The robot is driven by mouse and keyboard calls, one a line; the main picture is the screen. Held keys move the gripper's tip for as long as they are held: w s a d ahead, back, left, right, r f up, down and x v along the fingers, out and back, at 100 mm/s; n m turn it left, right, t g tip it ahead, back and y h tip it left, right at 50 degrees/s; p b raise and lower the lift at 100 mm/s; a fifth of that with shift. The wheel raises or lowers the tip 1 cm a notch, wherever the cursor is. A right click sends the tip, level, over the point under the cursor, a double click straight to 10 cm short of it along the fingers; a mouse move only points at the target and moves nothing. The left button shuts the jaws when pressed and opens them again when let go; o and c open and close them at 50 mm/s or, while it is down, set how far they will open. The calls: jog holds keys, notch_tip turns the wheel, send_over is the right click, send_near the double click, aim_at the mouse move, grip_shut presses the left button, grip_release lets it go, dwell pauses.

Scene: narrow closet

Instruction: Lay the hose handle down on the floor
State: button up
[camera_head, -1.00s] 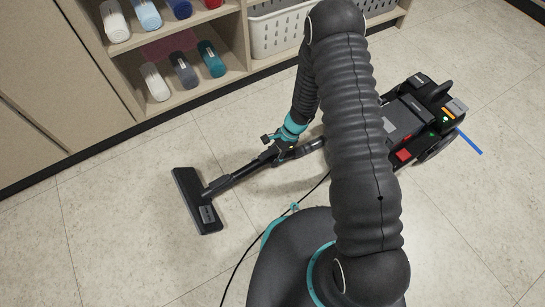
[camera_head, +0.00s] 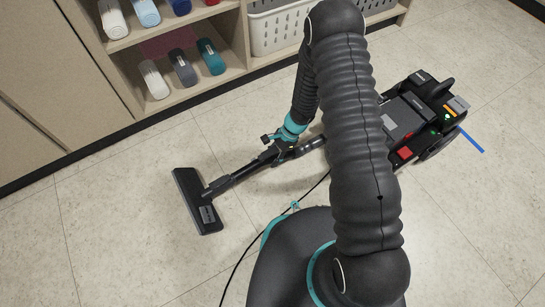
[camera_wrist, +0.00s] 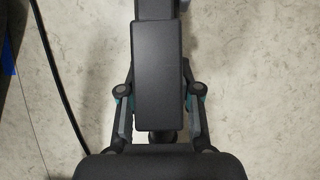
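The dark hose handle (camera_wrist: 158,62) lies between the two fingers of my gripper (camera_wrist: 158,78) in the wrist view, with a finger against each side; the fingertips are partly hidden by it. In the head view my gripper (camera_head: 271,143) is shut on the hose handle (camera_head: 268,155), low over the floor (camera_head: 130,235). I cannot tell whether the handle touches the floor. A dark tube runs left from it to the flat floor nozzle (camera_head: 196,200), which lies on the tiles. The hose (camera_head: 308,147) runs right toward the black vacuum body (camera_head: 415,115), partly behind my arm.
A shelf unit (camera_head: 245,35) with rolled towels (camera_head: 183,68) and a white basket (camera_head: 280,30) stands along the back. A thin black cable (camera_head: 240,262) crosses the floor. A blue strip (camera_head: 472,141) lies by the vacuum. Bare floor is free left and front.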

jog(key=o, duration=0.4)
jog(key=shift+o, duration=0.2)
jog(key=v, duration=1.2)
dwell(0.4)
